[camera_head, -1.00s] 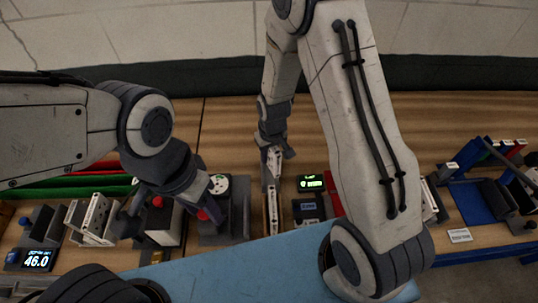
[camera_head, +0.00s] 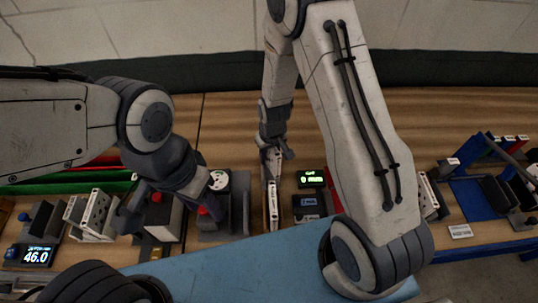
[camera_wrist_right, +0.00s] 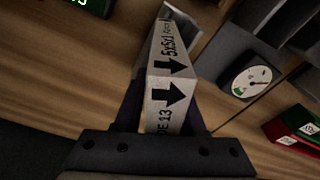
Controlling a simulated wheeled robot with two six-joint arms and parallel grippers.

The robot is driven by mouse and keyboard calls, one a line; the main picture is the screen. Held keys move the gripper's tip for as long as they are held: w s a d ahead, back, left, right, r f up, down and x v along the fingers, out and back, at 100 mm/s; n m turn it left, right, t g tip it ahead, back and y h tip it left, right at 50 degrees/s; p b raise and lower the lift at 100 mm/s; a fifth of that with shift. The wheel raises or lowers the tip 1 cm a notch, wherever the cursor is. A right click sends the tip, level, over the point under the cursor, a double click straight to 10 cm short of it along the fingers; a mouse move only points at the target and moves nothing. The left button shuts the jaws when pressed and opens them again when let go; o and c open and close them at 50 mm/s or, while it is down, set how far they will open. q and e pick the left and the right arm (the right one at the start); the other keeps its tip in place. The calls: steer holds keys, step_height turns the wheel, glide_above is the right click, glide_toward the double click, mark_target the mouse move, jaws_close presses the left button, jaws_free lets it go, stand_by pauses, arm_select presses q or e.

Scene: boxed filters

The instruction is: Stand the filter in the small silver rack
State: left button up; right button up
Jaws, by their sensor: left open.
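My right gripper (camera_head: 272,152) points down over the middle of the bench. In the right wrist view its dark fingers (camera_wrist_right: 163,118) are shut on both sides of a pale boxed filter (camera_wrist_right: 163,88), printed with black arrows and "5x5x1". The filter also shows in the head view as a narrow light strip (camera_head: 272,205) below the gripper. A grey metal piece, perhaps the small silver rack (camera_wrist_right: 187,18), shows at the filter's far end; I cannot tell whether they touch. My left gripper (camera_head: 207,197) is open, above a dark fixture with a red button.
A lit display (camera_head: 311,178) stands right of the filter. A round gauge (camera_head: 218,180) and a dark fixture are at its left. White perforated pieces (camera_head: 97,214) and a 46.0 readout (camera_head: 37,256) are far left. A blue stand (camera_head: 470,200) is at right. Bare wood lies behind.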

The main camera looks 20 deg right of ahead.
steer(key=shift+o, duration=0.2)
steer(key=shift+r+p, duration=0.7)
steer(key=shift+r, duration=0.05)
steer(key=shift+r+b, duration=0.25)
steer(key=shift+b, duration=0.1)
steer(key=r+b, duration=0.1)
steer(key=r, duration=0.2)
steer(key=s+r+b, duration=0.1)
steer(key=r, duration=0.6)
steer(key=shift+s+d+r+b, duration=0.1)
steer(key=shift+s+r+b, duration=0.05)
steer(key=shift+r+b, duration=0.2)
steer(key=s+a+r+n, duration=0.2)
steer(key=s+a+r, duration=0.2)
steer(key=s, duration=0.7)
steer(key=s+a+r+n+g, duration=0.1)
steer(key=s+a+r+n, duration=0.2)
steer(key=s, duration=0.7)
steer(key=shift+s+a+r+y, duration=0.4)
steer(key=shift+a+r, duration=0.3)
steer(key=shift+r, duration=0.2)
